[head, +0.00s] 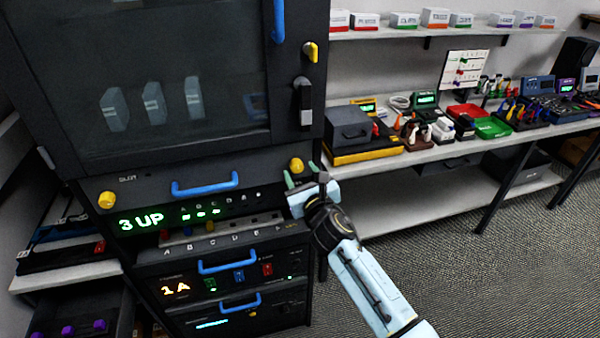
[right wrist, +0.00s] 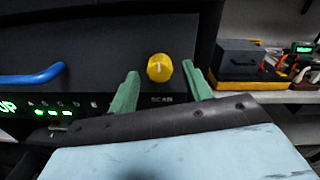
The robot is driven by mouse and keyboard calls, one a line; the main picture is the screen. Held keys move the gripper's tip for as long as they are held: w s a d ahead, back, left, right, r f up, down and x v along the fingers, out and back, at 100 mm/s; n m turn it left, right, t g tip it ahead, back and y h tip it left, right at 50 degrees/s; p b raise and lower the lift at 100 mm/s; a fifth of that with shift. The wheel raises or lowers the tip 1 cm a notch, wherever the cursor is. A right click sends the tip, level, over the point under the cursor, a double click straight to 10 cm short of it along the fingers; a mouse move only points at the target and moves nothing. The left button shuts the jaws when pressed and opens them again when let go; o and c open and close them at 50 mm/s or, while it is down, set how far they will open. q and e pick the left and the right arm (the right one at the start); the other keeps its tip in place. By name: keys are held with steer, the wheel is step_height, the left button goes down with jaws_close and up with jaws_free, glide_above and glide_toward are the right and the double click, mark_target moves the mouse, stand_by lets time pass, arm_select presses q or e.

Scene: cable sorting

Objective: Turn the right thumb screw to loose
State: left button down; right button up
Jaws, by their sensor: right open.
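The right thumb screw (head: 296,165) is a yellow knob on the dark drawer front, right of a blue handle. In the right wrist view the yellow knob (right wrist: 160,67) shows a pale line pointing up, above the letters SCAN. My right gripper (head: 302,177) is open just in front of and below the knob. In the right wrist view its two green fingers (right wrist: 163,85) stand apart on either side of the knob; I cannot tell whether they touch it. Another yellow knob, the left thumb screw (head: 107,200), sits at the drawer's left end. My left gripper is not in view.
The blue drawer handle (head: 205,186) sticks out left of my right gripper. Above is a dark cabinet door with a yellow latch (head: 310,52) and a black lever (head: 303,103). A bench (head: 400,157) with bins and devices stands to the right. The carpet in front is clear.

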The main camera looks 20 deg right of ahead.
steer(key=shift+w, duration=0.5)
steer(key=c, duration=1)
steer(key=shift+o, duration=0.2)
